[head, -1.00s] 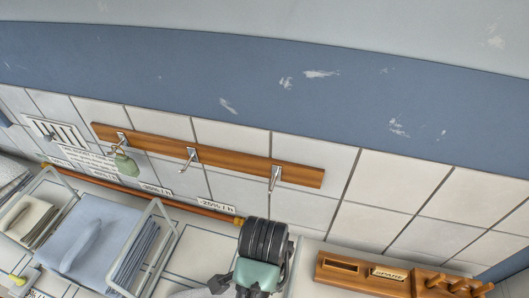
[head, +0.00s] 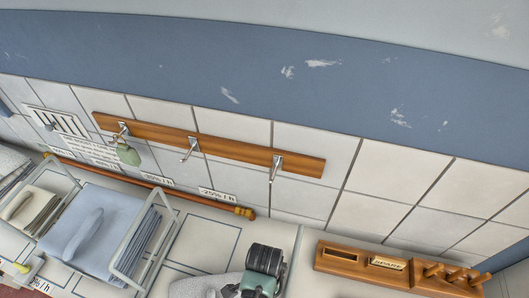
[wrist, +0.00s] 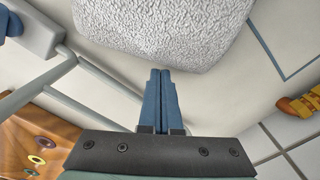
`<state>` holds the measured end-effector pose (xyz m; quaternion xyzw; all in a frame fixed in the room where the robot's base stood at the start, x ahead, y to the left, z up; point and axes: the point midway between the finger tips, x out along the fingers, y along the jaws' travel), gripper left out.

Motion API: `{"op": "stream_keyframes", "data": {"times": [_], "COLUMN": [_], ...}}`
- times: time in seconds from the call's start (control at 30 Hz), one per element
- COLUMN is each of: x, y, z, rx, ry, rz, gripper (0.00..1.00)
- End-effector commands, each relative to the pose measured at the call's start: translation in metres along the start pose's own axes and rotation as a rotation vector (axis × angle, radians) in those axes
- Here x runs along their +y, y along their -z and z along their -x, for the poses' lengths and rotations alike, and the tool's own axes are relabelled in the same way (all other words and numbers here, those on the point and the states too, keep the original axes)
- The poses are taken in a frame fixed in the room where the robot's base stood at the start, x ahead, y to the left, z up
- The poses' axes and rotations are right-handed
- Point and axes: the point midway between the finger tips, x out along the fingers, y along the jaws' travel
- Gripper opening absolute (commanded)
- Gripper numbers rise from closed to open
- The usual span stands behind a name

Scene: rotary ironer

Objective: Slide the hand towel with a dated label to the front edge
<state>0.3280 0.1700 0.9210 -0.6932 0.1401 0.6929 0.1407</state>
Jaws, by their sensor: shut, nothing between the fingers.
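A light grey, rough-textured towel (head: 200,287) lies on the pale worktop at the bottom of the head view, partly cut off by the frame. It also fills the top middle of the wrist view (wrist: 165,28). No label shows on its visible part, so I cannot tell if it is the dated one. My gripper (wrist: 160,74) is shut and empty, its blue fingertips at the towel's near edge; I cannot tell whether they touch it. In the head view my wrist is right of the towel and my fingertips are out of sight.
Blue folded cloths (head: 90,225) stand in a wire rack left of the towel, with beige cloths (head: 30,208) further left. A wooden rod (head: 180,192) runs along the tiled wall, below a hook rail (head: 220,147). A wooden peg holder (head: 362,265) stands right. Outlined worktop areas are bare.

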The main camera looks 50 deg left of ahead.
Motion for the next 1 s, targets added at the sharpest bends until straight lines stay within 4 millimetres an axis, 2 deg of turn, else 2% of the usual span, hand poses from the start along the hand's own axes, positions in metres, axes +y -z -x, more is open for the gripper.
{"op": "stream_keyframes", "data": {"times": [0.27, 0.5, 0.83, 1.0], "x": [0.0, 0.001, 0.0, 0.0], "y": [-0.004, -0.035, -0.035, -0.032], "z": [0.001, 0.002, 0.001, 0.013], "rx": [-0.001, -0.002, -0.001, 0.0], "ry": [-0.001, -0.002, -0.001, -0.001], "rz": [0.002, 0.002, 0.0, -0.001], "gripper": [0.0, 0.0, 0.0, 0.0]}}
